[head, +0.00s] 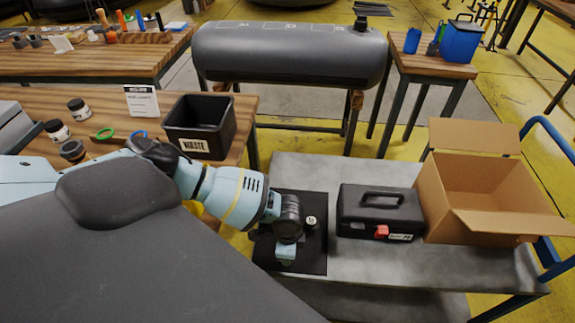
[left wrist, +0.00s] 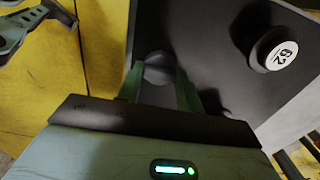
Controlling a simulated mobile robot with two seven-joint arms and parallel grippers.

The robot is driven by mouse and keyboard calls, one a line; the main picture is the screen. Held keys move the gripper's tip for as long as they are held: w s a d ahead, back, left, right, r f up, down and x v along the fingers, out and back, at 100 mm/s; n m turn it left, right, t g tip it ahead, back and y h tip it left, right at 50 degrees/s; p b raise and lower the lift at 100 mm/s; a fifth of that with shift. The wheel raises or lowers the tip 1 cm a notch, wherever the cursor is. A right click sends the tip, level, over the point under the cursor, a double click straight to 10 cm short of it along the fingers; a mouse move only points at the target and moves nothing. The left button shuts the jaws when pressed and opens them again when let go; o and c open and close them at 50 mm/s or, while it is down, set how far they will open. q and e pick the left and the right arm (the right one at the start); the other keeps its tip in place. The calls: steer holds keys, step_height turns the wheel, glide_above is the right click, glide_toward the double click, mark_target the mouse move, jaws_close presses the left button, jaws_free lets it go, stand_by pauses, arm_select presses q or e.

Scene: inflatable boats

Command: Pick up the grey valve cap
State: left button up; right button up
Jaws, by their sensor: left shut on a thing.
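My left gripper (head: 286,262) reaches down over a black mat (head: 317,255) on the grey cart. In the left wrist view its two green fingers (left wrist: 159,88) are shut on a round grey cap (left wrist: 157,66), which looks like the grey valve cap. The cap is dark and partly hidden by the fingers; I cannot tell whether it still touches the mat. A round black piece with a white top marked "62" (left wrist: 284,54) stands apart on the mat, and also shows in the head view (head: 311,221).
A black toolbox (head: 380,213) with a red latch stands right of the mat. An open cardboard box (head: 480,195) is beyond it. A black waste bin (head: 200,125) stands on the wooden bench at left. A grey inflatable tube (head: 290,52) lies behind.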

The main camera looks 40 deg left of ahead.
arm_select(q)
steer(key=shift+r, duration=0.45)
step_height(320, 180, up, 2)
steer(key=shift+w+r, duration=0.1)
steer(key=shift+r, duration=0.1)
steer(key=s+d+r+p, duration=0.1)
steer(key=s+d, duration=0.8)
steer(key=s, duration=0.4)
steer(key=shift+s+r+p, duration=0.15)
steer(key=shift+p, duration=0.15)
arm_select(e)
steer(key=shift+w+d+r, duration=0.1)
steer(key=shift+w+r, duration=0.15)
steer(key=shift+r, duration=0.25)
steer(key=shift+w+r, duration=0.2)
steer(key=shift+r, duration=0.25)
arm_select(q)
steer(key=shift+d, duration=0.1)
